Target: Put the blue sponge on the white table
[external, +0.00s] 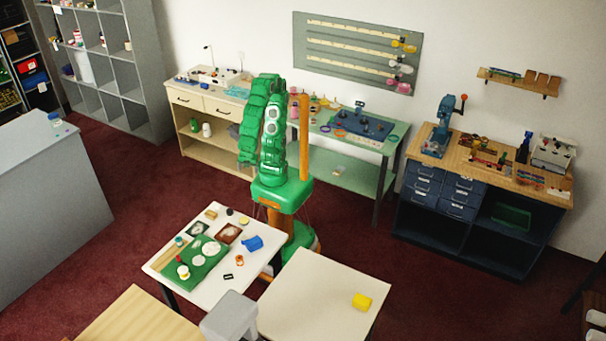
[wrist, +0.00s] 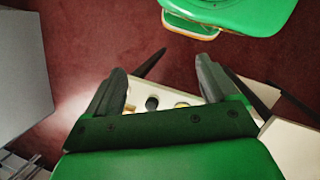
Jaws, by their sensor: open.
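A blue block (external: 252,243), which looks like the blue sponge, lies near the right edge of a white-topped table (external: 232,288) crowded with small items. A second pale, off-white table (external: 312,300) stands just right of it, with a yellow block (external: 362,301) near its right side. My green arm is folded above my base, behind the crowded table. My gripper (wrist: 160,66) is open and empty in the wrist view, its dark fingers spread over the floor and part of a white tabletop. The blue block cannot be made out in the wrist view.
The crowded table also bears a green mat (external: 206,262), white discs and small jars. A grey block-shaped object (external: 230,316) stands in front of both tables. A grey counter (external: 45,205) is at left. Most of the off-white tabletop is bare.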

